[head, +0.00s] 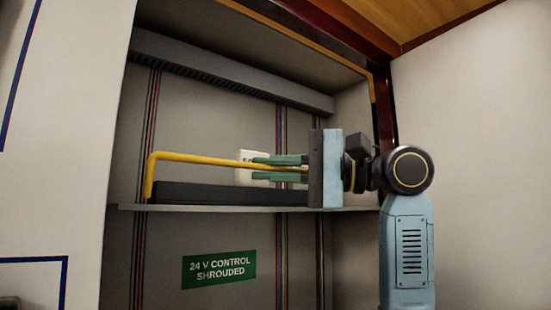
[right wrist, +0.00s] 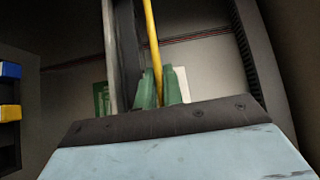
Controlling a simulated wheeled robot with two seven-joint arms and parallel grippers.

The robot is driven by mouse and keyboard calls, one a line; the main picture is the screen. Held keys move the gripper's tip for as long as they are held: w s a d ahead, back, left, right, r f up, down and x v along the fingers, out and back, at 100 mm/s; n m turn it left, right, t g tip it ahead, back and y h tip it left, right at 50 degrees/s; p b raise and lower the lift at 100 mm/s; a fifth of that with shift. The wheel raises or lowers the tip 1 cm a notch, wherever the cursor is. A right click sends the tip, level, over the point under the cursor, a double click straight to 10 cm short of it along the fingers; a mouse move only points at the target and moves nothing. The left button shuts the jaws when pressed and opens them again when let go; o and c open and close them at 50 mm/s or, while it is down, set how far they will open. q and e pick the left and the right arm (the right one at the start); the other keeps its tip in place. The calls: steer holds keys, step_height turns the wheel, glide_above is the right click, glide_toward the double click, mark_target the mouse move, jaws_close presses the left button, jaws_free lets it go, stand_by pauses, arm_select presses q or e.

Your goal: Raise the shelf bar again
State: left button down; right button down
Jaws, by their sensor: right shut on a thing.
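The shelf bar is a yellow rod (head: 200,159) that runs across the cabinet above the shelf, with its left end bent down to the shelf. It also shows in the right wrist view (right wrist: 153,40), running up from between the fingers. My right gripper (head: 255,168) comes in from the right with its green fingers shut on the bar, one above and one below it. In the right wrist view the fingers (right wrist: 158,85) sit on both sides of the rod. The bar's right end is hidden behind my gripper. My left gripper is not in view.
A thin shelf (head: 260,209) carries a long black block (head: 225,194) just below the bar. A grey slotted duct (head: 230,75) crosses above. A pale plate (head: 243,166) is on the back wall behind the fingers. A green sign (head: 219,269) is below. Cabinet walls stand at both sides.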

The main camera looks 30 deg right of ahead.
steer(key=shift+w+r+m+g+h, duration=0.15)
steer(key=shift+w+m+g+h, duration=0.45)
steer(key=shift+m, duration=0.4)
steer(key=c, duration=1.6)
jaws_free()
steer(key=shift+o, duration=0.3)
steer(key=shift+a+f, duration=0.1)
steer(key=shift+f, duration=0.1)
